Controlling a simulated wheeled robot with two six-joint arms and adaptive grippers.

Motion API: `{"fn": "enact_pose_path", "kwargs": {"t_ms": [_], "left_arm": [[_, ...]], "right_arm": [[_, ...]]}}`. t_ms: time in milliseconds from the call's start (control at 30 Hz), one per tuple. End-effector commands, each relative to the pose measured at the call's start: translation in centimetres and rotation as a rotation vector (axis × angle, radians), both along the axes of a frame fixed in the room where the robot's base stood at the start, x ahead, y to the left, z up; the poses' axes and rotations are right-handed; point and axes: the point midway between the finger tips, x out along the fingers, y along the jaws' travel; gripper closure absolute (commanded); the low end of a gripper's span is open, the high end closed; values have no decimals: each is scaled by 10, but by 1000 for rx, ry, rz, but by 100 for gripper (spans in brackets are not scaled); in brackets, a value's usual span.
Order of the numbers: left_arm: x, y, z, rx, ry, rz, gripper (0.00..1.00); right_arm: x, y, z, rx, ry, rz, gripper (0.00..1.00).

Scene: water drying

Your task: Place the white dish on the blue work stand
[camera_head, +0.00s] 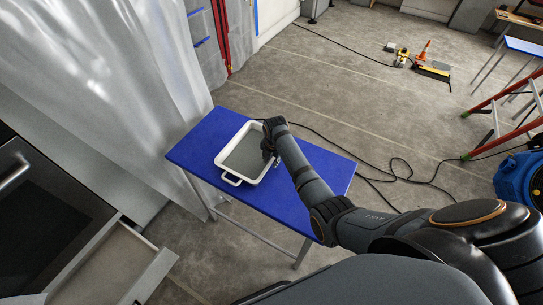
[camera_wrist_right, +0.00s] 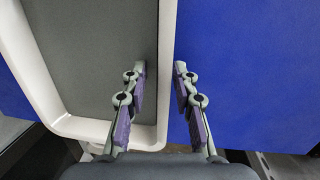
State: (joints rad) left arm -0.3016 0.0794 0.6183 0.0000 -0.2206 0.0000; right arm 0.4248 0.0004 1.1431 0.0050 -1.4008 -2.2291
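The white dish (camera_head: 224,158) rests flat on the blue work stand (camera_head: 200,148), towards its left part. The dish is a shallow rectangle with handles at its ends and a grey inside. My right gripper (camera_head: 270,152) is at the dish's right long side, its fingers partly hidden by my arm. In the right wrist view the fingers (camera_wrist_right: 162,70) are open, one over the grey inside and one over the blue top (camera_wrist_right: 250,70). The white rim of the dish (camera_wrist_right: 166,40) runs between them with gaps. Whether they reach below the rim is unclear. My left gripper is out of view.
A translucent plastic curtain (camera_head: 110,80) hangs beside the stand's left edge. An open drawer (camera_head: 120,262) is at lower left. A black cable (camera_head: 400,172) lies on the floor to the right, near a red ladder (camera_head: 505,110) and a blue machine (camera_head: 520,180). The stand's right part is clear.

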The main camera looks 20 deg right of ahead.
Motion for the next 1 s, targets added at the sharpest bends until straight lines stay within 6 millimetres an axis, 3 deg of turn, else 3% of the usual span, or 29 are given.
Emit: {"fn": "enact_pose_path", "kwargs": {"t_ms": [300,500,667,1000], "left_arm": [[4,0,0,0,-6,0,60],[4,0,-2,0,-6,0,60],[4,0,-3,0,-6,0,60],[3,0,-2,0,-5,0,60]], "right_arm": [[-10,0,72,0,-6,0,72],[-17,-1,105,0,-3,0,72],[-19,-1,114,0,-1,0,72],[-19,-1,115,0,-1,0,72]]}}
